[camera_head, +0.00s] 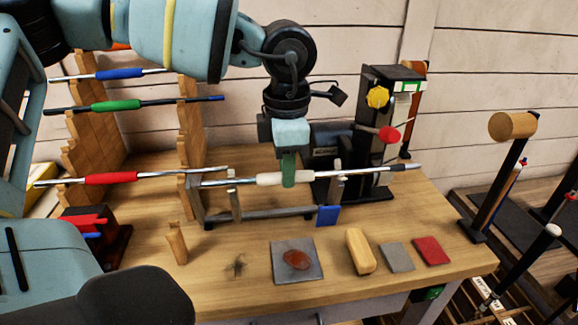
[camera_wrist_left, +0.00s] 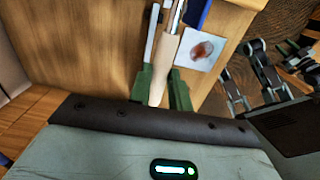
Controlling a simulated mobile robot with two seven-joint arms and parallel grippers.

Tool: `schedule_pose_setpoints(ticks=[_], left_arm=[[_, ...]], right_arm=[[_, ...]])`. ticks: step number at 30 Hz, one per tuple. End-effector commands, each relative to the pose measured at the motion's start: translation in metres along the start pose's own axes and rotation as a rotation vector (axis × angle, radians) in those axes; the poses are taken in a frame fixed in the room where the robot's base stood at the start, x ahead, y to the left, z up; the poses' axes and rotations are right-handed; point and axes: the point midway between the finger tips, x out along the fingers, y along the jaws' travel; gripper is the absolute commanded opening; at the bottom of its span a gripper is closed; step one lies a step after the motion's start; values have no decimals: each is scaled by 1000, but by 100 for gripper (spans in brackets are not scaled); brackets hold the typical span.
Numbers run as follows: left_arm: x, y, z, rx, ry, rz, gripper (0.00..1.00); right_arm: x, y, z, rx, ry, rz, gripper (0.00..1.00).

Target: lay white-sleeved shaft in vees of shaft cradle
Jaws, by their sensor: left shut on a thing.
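The white-sleeved shaft (camera_head: 355,173) runs nearly level across the workbench, with a pale cream sleeve (camera_head: 268,179) at its middle. My left gripper (camera_head: 289,178) points down and is shut on this sleeve. In the left wrist view, the sleeve (camera_wrist_left: 160,74) sits between the green fingers (camera_wrist_left: 160,92). The shaft cradle (camera_head: 265,213) is a grey frame with a low bar and two uprights. The shaft crosses the left upright (camera_head: 235,205) and the right upright (camera_head: 336,188) near their tops; I cannot tell whether it touches the vees. My right gripper is not in view.
A wooden rack (camera_head: 190,125) on the left holds shafts with blue, green and red sleeves. A dark machine (camera_head: 375,125) stands behind the cradle's right end. A grey plate (camera_head: 282,272), a wooden block (camera_head: 360,250) and two small pads lie along the bench front.

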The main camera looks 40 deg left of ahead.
Motion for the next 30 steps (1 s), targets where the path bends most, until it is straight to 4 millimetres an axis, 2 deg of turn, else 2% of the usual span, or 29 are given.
schedule_pose_setpoints(ticks=[9,10,15,29,30], left_arm=[[0,0,-1,0,-1,0,0],[0,0,-1,0,-1,0,23],[0,0,-1,0,0,0,45],[0,0,-1,0,0,0,45],[-9,0,0,-1,-3,3,45]], right_arm=[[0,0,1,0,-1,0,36],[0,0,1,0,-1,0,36],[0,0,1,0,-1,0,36],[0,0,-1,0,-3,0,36],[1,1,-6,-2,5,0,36]])
